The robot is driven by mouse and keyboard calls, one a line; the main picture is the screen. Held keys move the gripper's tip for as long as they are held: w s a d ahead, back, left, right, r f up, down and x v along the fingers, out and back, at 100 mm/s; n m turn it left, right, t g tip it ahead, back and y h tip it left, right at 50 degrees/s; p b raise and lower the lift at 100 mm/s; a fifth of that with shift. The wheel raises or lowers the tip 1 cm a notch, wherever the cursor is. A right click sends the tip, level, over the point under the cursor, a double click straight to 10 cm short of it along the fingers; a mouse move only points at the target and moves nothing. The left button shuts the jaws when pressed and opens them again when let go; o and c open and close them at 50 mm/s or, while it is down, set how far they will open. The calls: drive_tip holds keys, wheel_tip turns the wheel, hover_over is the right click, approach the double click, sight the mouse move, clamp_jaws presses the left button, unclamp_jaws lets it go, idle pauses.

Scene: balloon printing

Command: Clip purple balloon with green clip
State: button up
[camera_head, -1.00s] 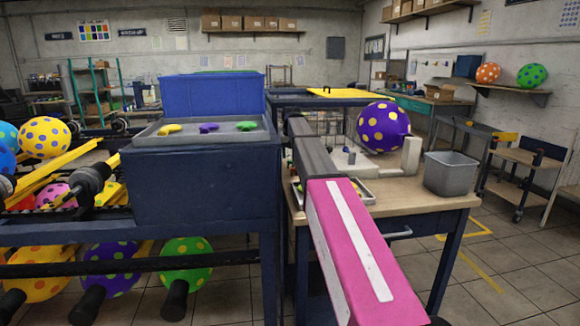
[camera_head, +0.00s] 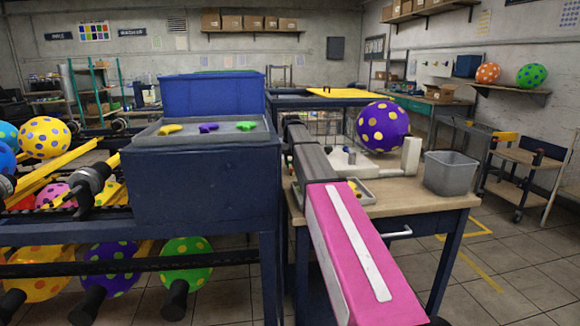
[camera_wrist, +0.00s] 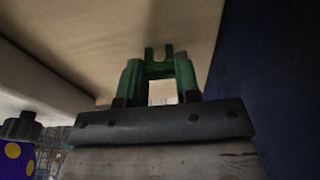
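The purple balloon with yellow dots (camera_head: 383,127) sits above the wooden workbench, beside a pale upright block. A purple surface with yellow dots (camera_wrist: 13,160) shows at the lower left of the wrist view, against a grey knob-like part. A green clip-like piece (camera_head: 246,126) lies on the dispenser tray beside a purple and a yellow one. In the wrist view, my gripper (camera_wrist: 159,60) shows two green uprights on a dark bar, with a green forked part between their far ends. I cannot tell whether that part is fingertips or a held clip. In the head view my arm hides the gripper.
The dark blue dispenser (camera_head: 200,185) stands left of my arm. A small tray (camera_head: 366,196) lies partly hidden on the workbench (camera_head: 405,203), with a grey bin (camera_head: 450,173) at its right end. A dark blue surface (camera_wrist: 270,80) is close on the wrist view's right.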

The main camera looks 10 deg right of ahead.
sight(291, 161)
drive_tip(key=shift+r, duration=0.15)
wheel_tip(291, 161, up, 10)
idle(1.8)
